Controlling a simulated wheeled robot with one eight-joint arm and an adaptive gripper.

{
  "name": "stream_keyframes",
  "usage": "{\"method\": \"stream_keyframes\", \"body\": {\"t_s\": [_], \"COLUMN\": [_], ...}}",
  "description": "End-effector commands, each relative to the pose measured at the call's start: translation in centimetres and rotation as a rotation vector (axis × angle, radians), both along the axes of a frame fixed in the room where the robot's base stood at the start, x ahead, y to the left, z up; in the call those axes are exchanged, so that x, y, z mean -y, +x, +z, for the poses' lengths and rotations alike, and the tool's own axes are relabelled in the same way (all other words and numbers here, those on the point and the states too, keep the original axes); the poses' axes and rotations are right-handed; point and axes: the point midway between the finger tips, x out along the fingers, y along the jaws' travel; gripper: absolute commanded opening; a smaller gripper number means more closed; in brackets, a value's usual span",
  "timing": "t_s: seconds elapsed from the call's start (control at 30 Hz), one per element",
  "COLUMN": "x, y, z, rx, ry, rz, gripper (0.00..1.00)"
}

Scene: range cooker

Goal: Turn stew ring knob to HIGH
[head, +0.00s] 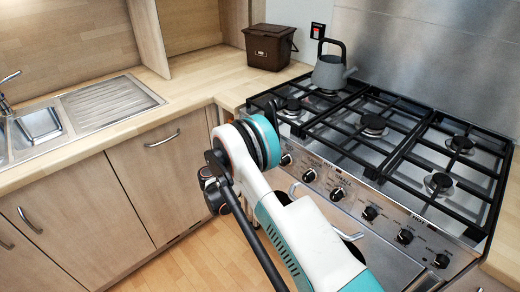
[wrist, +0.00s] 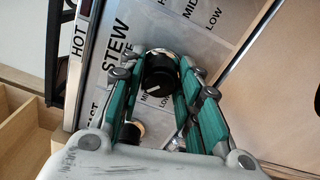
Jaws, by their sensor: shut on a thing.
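The stew ring knob (wrist: 160,76) is round and black with a pale pointer line. It sits on the steel panel beside the printed word STEW in the wrist view. My gripper (wrist: 160,73) has its green-sided fingers on both sides of this knob, shut on it. The pointer slants toward the lower left of the picture, near the MID and LOW print; its exact setting is hard to read. Any HIGH mark there is hidden by the fingers. In the head view my arm hides the knob and most of the gripper.
A second knob (wrist: 131,132) lies close below, partly behind my gripper. The range cooker (head: 330,170) has more knobs along its front and black grates on top. A grey kettle (head: 330,72) stands at the back left. A brown bin (head: 268,46) stands on the counter.

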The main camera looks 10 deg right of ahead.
Motion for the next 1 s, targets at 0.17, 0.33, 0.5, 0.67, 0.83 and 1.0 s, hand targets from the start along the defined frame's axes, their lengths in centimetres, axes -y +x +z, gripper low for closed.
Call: {"method": "stream_keyframes", "body": {"t_s": [0.17,0.33,0.5,0.67,0.83,1.0], "x": [0.00,0.00,0.00,0.00,0.00,0.00], "y": [-0.03,-0.03,-0.03,-0.03,-0.03,-0.03], "z": [-0.08,-0.08,-0.09,-0.09,-0.09,-0.08], "rx": [-0.081,-0.126,-0.146,-0.151,-0.150,-0.150], "ry": [-0.044,-0.070,-0.082,-0.085,-0.084,-0.084], "rz": [0.000,0.000,0.000,0.000,0.000,0.000], "gripper": [0.07,0.07,0.07,0.07,0.07,0.52]}}
